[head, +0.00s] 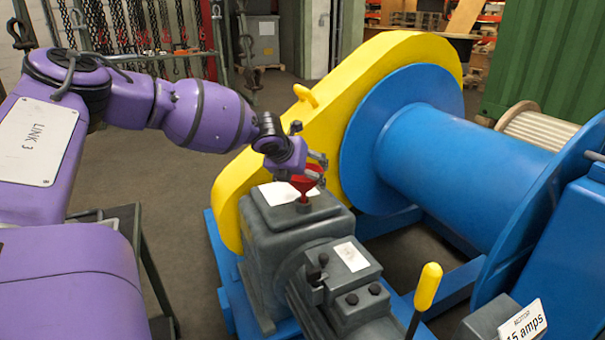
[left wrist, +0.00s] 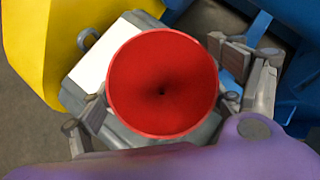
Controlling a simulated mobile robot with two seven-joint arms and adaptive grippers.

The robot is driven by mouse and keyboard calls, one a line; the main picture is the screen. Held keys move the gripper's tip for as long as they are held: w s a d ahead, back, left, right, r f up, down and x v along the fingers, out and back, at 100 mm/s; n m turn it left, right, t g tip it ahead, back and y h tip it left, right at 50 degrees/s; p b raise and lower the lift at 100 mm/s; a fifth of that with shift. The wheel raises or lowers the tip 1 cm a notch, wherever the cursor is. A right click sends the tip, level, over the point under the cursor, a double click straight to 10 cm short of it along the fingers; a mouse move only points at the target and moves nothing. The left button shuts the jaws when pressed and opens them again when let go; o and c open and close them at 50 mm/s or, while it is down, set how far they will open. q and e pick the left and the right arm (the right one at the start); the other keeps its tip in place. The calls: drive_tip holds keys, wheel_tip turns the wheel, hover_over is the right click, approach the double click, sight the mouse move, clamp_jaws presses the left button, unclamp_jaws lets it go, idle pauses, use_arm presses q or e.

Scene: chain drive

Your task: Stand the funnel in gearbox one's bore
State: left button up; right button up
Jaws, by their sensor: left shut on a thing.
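The red funnel (head: 304,183) is upright over the top of the grey gearbox (head: 290,235) in the head view. Its narrow end meets or hovers just over the gearbox top; I cannot tell how far it is in a bore. My left gripper (head: 316,172) is shut on the funnel near its rim. In the left wrist view the funnel's wide mouth (left wrist: 162,83) fills the middle, with a finger on each side. The bore itself is hidden beneath the funnel. My right gripper is not in view.
A yellow chain guard (head: 245,190) rises behind the gearbox, beside a large blue drum (head: 450,150). A yellow-handled lever (head: 427,287) stands in front at the right. A sign reading "15 amps" (head: 522,322) is at the lower right. Chains hang on a rack behind.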

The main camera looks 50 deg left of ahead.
use_arm(q)
drive_tip(key=shift+f, duration=0.3)
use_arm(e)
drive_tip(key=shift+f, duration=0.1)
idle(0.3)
use_arm(q)
drive_tip(key=o, duration=1)
drive_tip(key=shift+p+v, duration=3.1)
drive_tip(key=shift+p, duration=0.1)
drive_tip(key=shift+s+d+r+p, duration=0.1)
drive_tip(key=shift+s+r+p, duration=0.25)
drive_tip(key=shift+r+p, duration=0.3)
drive_tip(key=shift+s+d+p, duration=0.1)
drive_tip(key=shift+s+p, duration=0.15)
drive_tip(key=shift+p, duration=0.25)
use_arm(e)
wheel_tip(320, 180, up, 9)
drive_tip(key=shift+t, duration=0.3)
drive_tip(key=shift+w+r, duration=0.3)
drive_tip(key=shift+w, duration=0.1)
